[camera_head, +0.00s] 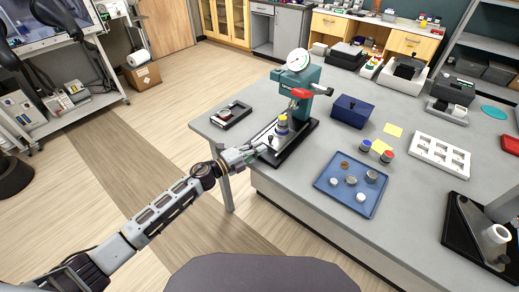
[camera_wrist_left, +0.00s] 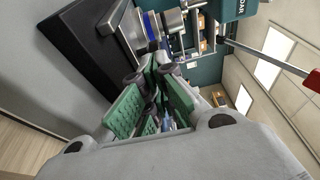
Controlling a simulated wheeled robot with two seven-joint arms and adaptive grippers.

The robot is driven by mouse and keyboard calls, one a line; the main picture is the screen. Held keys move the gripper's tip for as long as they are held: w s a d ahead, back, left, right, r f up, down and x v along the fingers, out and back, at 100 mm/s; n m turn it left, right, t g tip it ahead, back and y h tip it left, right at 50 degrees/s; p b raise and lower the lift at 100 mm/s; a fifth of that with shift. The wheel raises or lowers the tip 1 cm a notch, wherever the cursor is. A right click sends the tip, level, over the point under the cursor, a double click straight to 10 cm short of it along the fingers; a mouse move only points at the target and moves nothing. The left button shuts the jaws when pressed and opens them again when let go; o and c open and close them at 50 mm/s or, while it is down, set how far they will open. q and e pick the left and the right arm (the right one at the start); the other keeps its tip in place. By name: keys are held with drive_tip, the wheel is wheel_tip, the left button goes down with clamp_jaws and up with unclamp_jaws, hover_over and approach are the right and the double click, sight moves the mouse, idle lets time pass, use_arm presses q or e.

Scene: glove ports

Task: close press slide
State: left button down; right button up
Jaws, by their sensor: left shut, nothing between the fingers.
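The teal press (camera_head: 306,83) stands near the left end of the grey table, with a red-gripped lever and a round white dial on top. In the left wrist view the green-padded fingers (camera_wrist_left: 150,100) are together, with the black base (camera_wrist_left: 85,45) and the press body (camera_wrist_left: 226,10) beyond. My right gripper is not in view.
A black tray (camera_head: 218,119) lies left of the press. To the right are a dark blue box (camera_head: 351,110), a blue tray (camera_head: 326,184) with several small parts, a white rack (camera_head: 437,158) and yellow notes (camera_head: 392,130).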

use_arm(q)
drive_tip(key=shift+s+a+f, duration=0.1)
drive_tip(key=shift+a, duration=0.25)
drive_tip(key=shift+s+a, duration=0.2)
drive_tip(key=shift+s, duration=0.1)
drive_tip(key=shift+b+v, duration=0.3)
drive_tip(key=shift+v, duration=0.9)
drive_tip(key=b+v, duration=0.1)
drive_tip(key=v, duration=0.6)
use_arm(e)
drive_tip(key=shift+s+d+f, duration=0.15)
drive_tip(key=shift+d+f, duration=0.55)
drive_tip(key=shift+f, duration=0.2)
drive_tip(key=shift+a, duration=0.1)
